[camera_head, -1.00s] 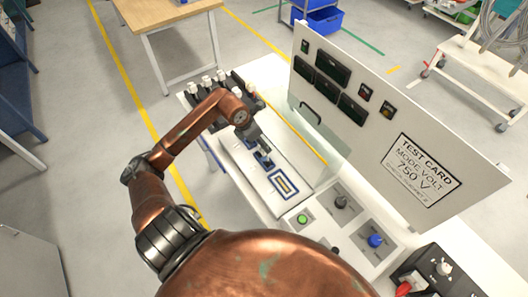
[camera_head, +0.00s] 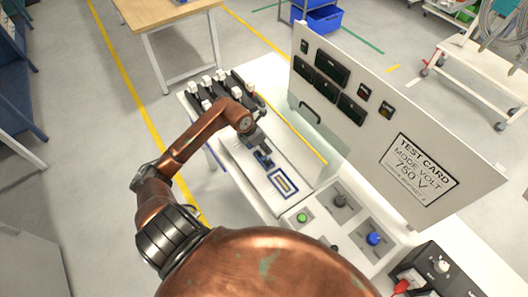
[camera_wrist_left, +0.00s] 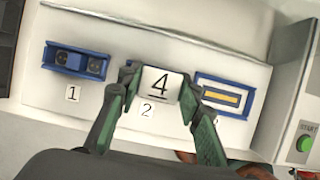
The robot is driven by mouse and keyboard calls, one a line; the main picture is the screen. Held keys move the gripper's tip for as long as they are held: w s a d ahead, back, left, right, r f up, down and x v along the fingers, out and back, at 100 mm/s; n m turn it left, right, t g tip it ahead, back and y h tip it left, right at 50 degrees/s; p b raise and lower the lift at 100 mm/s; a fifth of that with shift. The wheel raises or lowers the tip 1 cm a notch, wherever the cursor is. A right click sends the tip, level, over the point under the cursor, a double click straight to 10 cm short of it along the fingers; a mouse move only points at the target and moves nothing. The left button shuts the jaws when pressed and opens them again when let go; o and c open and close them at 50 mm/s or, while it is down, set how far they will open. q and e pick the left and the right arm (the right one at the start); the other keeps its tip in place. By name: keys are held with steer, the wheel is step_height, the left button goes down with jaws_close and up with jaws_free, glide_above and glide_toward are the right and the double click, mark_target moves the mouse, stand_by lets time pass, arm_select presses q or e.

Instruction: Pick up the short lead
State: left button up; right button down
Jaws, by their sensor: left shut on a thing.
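My left gripper (camera_head: 258,142) reaches over the white bench panel in the head view. In the left wrist view its two green fingers (camera_wrist_left: 157,92) are shut on a small white-faced block marked 4 (camera_wrist_left: 160,83). The block is above the position labelled 2 and hides what lies behind it. I cannot tell whether it touches the panel. No cable shows on it, so I cannot tell whether it is the short lead. My right gripper is not in view.
A blue two-hole socket (camera_wrist_left: 76,62) labelled 1 is left of the block; a blue-framed slot (camera_wrist_left: 224,97) is right. Several white-topped black pieces (camera_head: 207,88) stand at the bench's far end. An upright test panel (camera_head: 390,125) borders the bench. A green button (camera_head: 302,218) is nearer.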

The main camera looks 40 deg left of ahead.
arm_select(q)
steer(key=c, duration=0.5)
steer(key=shift+r, duration=0.15)
steer(key=shift+r+b, duration=0.35)
steer(key=shift+r, duration=0.25)
steer(key=s+d+r+b, duration=0.3)
steer(key=s+r+b, duration=0.1)
steer(key=s+r, duration=0.7)
steer(key=shift+s+d+r, duration=0.3)
steer(key=shift+s, duration=0.95)
